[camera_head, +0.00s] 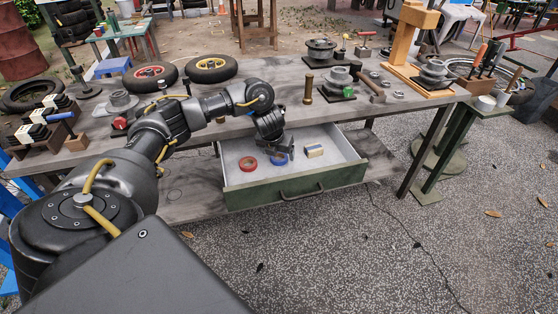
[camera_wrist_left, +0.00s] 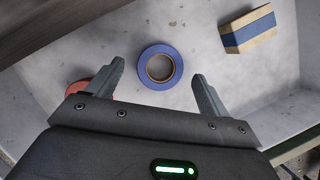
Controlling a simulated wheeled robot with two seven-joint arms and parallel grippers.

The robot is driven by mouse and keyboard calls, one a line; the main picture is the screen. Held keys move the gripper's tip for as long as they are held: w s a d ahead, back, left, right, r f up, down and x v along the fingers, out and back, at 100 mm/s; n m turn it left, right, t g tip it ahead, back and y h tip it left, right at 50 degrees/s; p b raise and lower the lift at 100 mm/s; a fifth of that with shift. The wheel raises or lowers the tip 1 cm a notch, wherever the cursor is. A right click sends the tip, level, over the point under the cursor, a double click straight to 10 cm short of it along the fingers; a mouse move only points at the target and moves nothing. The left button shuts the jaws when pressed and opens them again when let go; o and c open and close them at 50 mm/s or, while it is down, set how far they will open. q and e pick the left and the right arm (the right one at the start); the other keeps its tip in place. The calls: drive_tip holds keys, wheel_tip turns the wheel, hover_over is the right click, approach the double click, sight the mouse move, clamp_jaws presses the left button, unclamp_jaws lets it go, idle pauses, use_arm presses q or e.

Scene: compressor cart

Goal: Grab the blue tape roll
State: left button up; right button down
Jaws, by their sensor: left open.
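The blue tape roll (camera_wrist_left: 160,84) lies flat on the floor of the open drawer (camera_head: 298,188). In the head view the roll (camera_head: 279,160) shows partly, just below my left gripper (camera_head: 278,146). In the left wrist view my left gripper (camera_wrist_left: 160,82) is open, its two fingers on either side of the roll in the picture and apart from it. The roll lies slightly ahead of the fingertips, and nothing is between the jaws. How high the fingers are above the roll is hard to tell. My right gripper is not in view.
A red tape roll (camera_head: 247,164) lies left of the blue one in the drawer. A tan and blue box (camera_head: 314,151) lies to its right. The drawer walls and the workbench top (camera_head: 220,125) with parts on it surround the space.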

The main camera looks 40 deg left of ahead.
use_arm(q)
drive_tip(key=shift+x, duration=1)
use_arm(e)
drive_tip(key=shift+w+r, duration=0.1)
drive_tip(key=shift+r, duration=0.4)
use_arm(q)
drive_tip(key=c, duration=1.1)
drive_tip(key=shift+r, duration=0.1)
